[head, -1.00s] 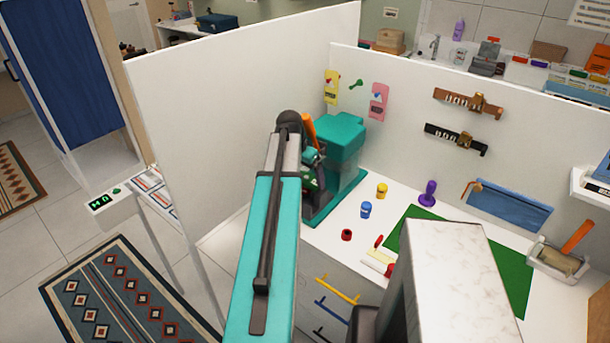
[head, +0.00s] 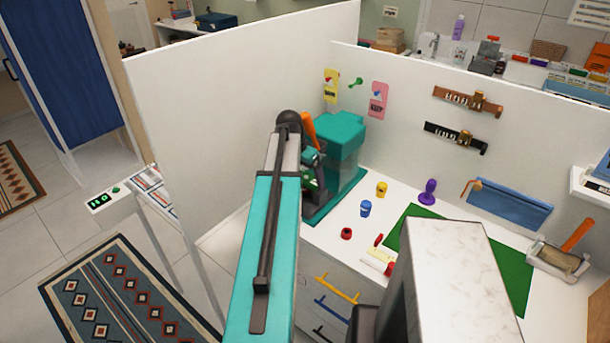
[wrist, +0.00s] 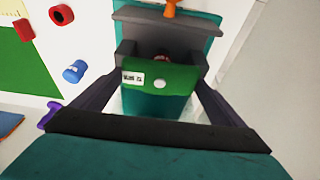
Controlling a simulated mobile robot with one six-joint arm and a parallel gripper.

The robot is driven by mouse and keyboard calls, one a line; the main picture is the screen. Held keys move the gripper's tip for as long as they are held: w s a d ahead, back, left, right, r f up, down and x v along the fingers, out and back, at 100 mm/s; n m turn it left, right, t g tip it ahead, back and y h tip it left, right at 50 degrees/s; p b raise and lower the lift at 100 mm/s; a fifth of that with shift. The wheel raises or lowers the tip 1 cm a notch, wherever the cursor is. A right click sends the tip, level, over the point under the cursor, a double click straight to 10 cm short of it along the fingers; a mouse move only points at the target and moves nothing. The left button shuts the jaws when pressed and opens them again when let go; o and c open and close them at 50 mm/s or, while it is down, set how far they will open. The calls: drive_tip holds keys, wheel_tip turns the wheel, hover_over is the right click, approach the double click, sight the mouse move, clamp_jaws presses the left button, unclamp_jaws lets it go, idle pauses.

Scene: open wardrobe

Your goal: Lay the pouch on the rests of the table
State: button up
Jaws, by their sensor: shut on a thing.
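A green pouch (wrist: 182,77) with a white label and a round white button shows in the wrist view. My gripper (wrist: 160,76) is shut on it, with a dark finger at each side. In the head view my gripper (head: 314,172) is at the front of the teal machine (head: 343,145), mostly hidden behind my arm. The machine has an orange lever (head: 309,130) and also shows in the wrist view (wrist: 205,18). I cannot make out the rests of the table under the pouch, or whether the pouch touches them.
A white partition (head: 220,110) stands close left of the machine. On the white worktop to the right are a blue weight-like piece (head: 365,209), a yellow one (head: 382,190), a red ring (head: 346,233), a purple stamp (head: 428,192) and a green mat (head: 515,275).

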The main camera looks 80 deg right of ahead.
drive_tip(key=shift+f, duration=0.15)
drive_tip(key=o, duration=0.7)
drive_tip(key=shift+o, duration=0.2)
